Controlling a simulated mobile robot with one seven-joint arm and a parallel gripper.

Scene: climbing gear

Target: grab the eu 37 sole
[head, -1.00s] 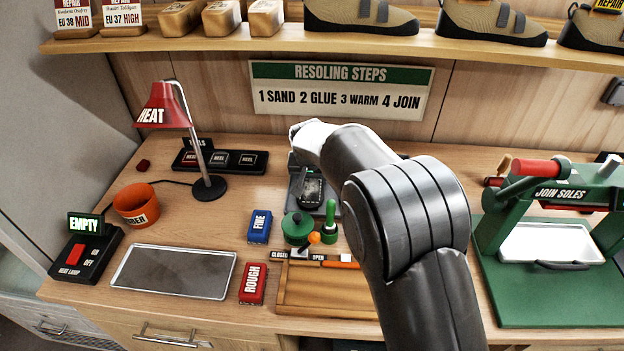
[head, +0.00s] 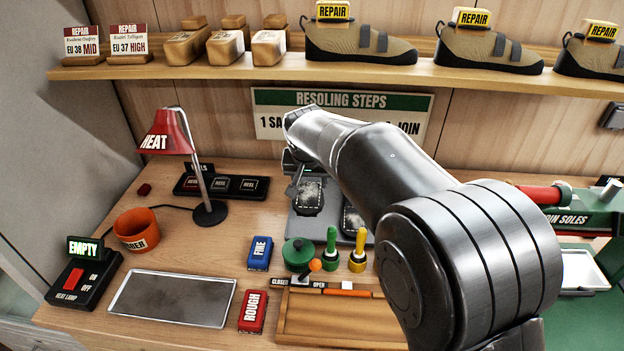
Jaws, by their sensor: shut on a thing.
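My gripper (head: 298,180) hangs below my wrist at the back middle of the bench. It is shut on a dark sole (head: 310,196), which appears a little above the grey sole tray. A second dark sole (head: 351,222) lies on the tray to the right, partly behind my arm. I cannot read a size on either sole. My arm hides the right part of the tray, and the finger contact is small and hard to see.
A green pot (head: 297,254), a green-handled tool (head: 331,247) and a yellow-handled tool (head: 358,250) stand in front. A wooden tray (head: 335,318) is nearer. A red heat lamp (head: 168,135) stands left. The shoe shelf (head: 400,73) overhangs the back. An empty metal tray (head: 170,298) lies front left.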

